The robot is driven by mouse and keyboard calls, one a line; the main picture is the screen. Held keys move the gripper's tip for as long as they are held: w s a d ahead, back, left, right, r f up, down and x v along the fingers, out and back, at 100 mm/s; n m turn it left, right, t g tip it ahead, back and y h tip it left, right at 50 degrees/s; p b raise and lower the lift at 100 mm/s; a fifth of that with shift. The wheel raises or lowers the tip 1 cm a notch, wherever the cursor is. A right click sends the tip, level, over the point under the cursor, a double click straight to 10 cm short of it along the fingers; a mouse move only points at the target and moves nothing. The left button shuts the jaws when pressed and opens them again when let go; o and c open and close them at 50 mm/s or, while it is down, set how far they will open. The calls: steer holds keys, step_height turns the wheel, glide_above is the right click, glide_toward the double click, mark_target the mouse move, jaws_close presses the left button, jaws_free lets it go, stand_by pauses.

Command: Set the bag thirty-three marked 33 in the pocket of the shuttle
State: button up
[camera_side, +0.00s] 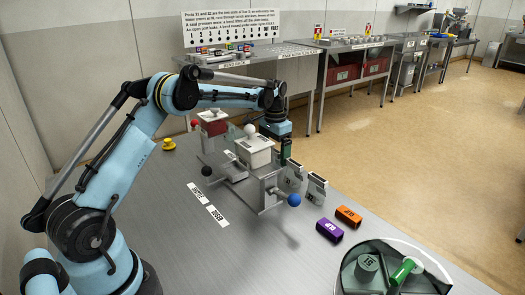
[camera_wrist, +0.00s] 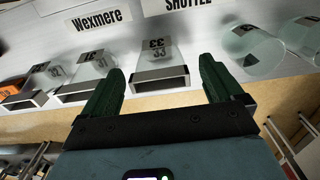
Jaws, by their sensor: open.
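The bag thirty-three (camera_wrist: 160,68), a clear block-like pouch with a dark end frame and an inverted 33, lies between my fingers in the wrist view. My gripper (camera_wrist: 160,88) is open, one dark green finger on each side of it, with no clear contact. In the side view my gripper (camera_side: 286,150) points down at the right end of the metal fixture, and I cannot make out bag thirty-three there. A SHUTTLE label (camera_side: 197,192) lies on the table in front of the fixture (camera_side: 268,185). The pocket is not clearly visible.
Two similar bags (camera_side: 293,172) (camera_side: 317,188) stand right of my gripper. A purple block (camera_side: 329,230) and an orange block (camera_side: 348,216) lie nearer, beside a round clear-walled bin (camera_side: 345,272). A blue ball knob (camera_side: 294,200) sticks out close by.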

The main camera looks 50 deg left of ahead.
steer(key=shift+f, duration=0.8)
steer(key=shift+c, duration=0.2)
steer(key=c, duration=1.1)
steer(key=shift+o, duration=0.2)
steer(key=shift+r, duration=0.1)
